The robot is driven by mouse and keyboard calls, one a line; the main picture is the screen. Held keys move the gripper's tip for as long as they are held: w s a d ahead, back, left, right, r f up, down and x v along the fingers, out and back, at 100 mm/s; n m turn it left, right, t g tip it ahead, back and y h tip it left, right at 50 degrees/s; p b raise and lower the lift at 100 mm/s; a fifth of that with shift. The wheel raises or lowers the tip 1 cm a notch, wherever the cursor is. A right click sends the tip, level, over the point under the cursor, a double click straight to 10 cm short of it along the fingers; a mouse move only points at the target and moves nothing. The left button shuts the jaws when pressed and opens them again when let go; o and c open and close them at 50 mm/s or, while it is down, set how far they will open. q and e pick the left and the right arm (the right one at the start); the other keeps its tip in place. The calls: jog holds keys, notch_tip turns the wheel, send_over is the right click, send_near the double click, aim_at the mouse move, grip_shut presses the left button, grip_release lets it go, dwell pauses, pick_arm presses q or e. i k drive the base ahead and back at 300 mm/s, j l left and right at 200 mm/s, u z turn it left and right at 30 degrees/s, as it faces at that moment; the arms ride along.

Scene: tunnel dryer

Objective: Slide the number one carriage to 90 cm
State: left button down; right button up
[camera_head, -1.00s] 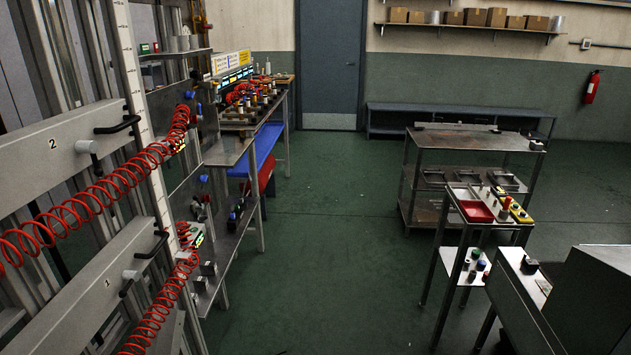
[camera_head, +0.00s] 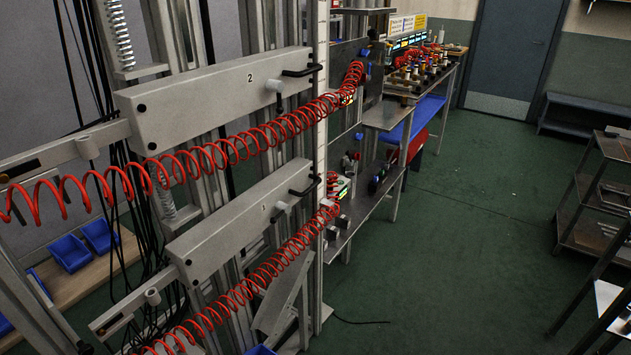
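The number one carriage (camera_head: 235,232) is the lower grey block marked "1", on the upright rails at centre left. It has a black handle (camera_head: 306,186) at its right end and a light knob with a black lever (camera_head: 281,208) near it. The number two carriage (camera_head: 200,104), marked "2", is above it with its own black handle (camera_head: 303,71). A pale upright scale (camera_head: 321,130) stands just right of both carriages; its figures are too small to read. Neither of my grippers is in view.
Red coiled hoses (camera_head: 190,165) stretch across the front of both carriages. Blue bins (camera_head: 70,252) sit on a wooden bench at the left. A workbench (camera_head: 388,114) with shelves stands behind the scale. Green floor (camera_head: 460,250) is open at the right, before a metal cart (camera_head: 585,205).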

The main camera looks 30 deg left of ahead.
aim_at(195, 255)
jog(key=u, duration=1.3)
